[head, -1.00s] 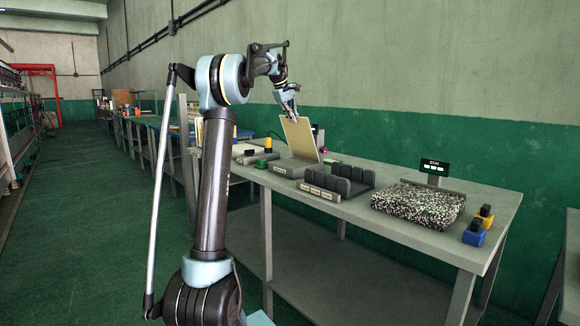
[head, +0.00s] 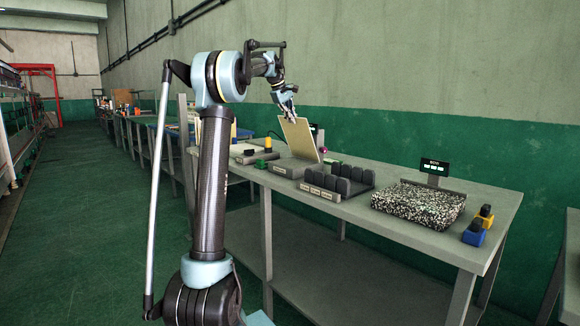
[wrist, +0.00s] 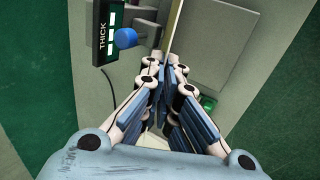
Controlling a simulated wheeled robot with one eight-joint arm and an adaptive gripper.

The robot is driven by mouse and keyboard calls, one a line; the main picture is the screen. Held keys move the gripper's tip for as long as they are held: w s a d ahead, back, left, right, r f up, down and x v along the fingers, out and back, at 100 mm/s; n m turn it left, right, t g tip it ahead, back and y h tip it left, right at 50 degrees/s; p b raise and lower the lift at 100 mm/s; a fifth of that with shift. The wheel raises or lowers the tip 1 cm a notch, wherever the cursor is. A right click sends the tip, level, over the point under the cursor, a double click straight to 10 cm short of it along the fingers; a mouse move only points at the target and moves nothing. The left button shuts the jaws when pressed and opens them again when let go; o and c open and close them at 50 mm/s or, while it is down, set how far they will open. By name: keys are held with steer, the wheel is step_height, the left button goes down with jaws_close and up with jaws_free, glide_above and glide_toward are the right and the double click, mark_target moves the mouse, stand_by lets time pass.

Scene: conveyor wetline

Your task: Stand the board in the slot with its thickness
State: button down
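A flat tan board (head: 301,140) stands nearly upright, slightly tilted, above a low grey block (head: 286,171); I cannot tell whether its lower edge touches the block. My gripper (head: 291,116) is at the board's top edge. In the wrist view the board (wrist: 175,28) shows almost edge-on, and the fingers of my gripper (wrist: 164,68) close on it. A dark slotted rack (head: 345,181) with several upright dividers and pale labels on its front stands right of the board. Its slots look empty, and the labels are too small to read.
A display reading THICK (wrist: 104,42) and a blue knob (wrist: 125,38) are close beside the board. A speckled slab (head: 418,205) with a small display (head: 434,167) behind it lies farther right on the table (head: 487,213).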

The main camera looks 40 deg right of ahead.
steer(key=shift+d+r, duration=0.1)
steer(key=shift+r, duration=1.4)
steer(key=shift+r+y, duration=0.45)
steer(key=shift+y, duration=0.25)
steer(key=shift+r+y, duration=0.55)
steer(key=shift+y, duration=0.55)
steer(key=shift+r+y, duration=0.3)
steer(key=shift+y, duration=0.2)
